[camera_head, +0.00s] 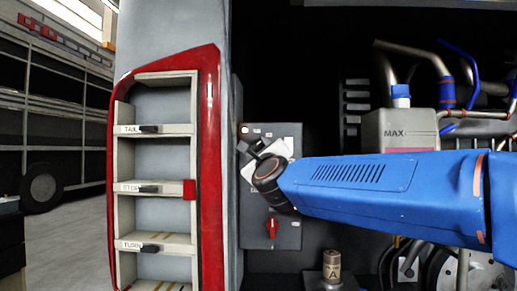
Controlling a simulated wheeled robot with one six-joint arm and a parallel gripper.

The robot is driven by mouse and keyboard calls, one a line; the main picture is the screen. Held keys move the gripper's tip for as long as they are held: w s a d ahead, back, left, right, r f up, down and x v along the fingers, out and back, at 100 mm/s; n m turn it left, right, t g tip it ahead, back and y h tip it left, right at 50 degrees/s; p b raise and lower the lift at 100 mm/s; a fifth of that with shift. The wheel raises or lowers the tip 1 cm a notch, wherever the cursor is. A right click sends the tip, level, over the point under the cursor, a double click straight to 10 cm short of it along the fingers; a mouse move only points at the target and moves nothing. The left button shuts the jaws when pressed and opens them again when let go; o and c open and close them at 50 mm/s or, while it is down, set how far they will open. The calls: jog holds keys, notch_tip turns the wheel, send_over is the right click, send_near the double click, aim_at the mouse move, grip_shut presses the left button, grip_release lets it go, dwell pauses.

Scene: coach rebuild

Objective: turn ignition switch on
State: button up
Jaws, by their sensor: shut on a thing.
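A grey control panel (288,236) is mounted upright just right of the pale body pillar. My gripper (252,148) is at the panel's upper left part, at the end of my blue arm reaching in from the right. It is shut on a small control there, apparently the ignition switch, which the fingers and wrist hide. Its on or off position cannot be read. White surfaces show around the gripper, tilted; I cannot tell whether they are a label plate or gripper parts. A red rotary knob (272,228) sits lower on the panel, apart from the gripper.
A grey MAX tank (395,130) with pipes is behind my arm. A small cylinder marked A (331,265) stands below. Another coach (60,110) is far left.

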jog(key=shift+a+f+m+t+h, duration=0.15)
jog(key=shift+m+h, duration=0.1)
jog(key=shift+m, duration=0.35)
jog(key=shift+d+f+m+t+h, duration=0.15)
jog(key=shift+m+h, duration=0.1)
jog(key=shift+m, duration=0.35)
jog(key=shift+a+r, duration=0.1)
jog(key=o, duration=1)
jog(key=shift+o, duration=0.2)
jog(key=shift+s, duration=0.25)
jog(key=v, duration=1.7)
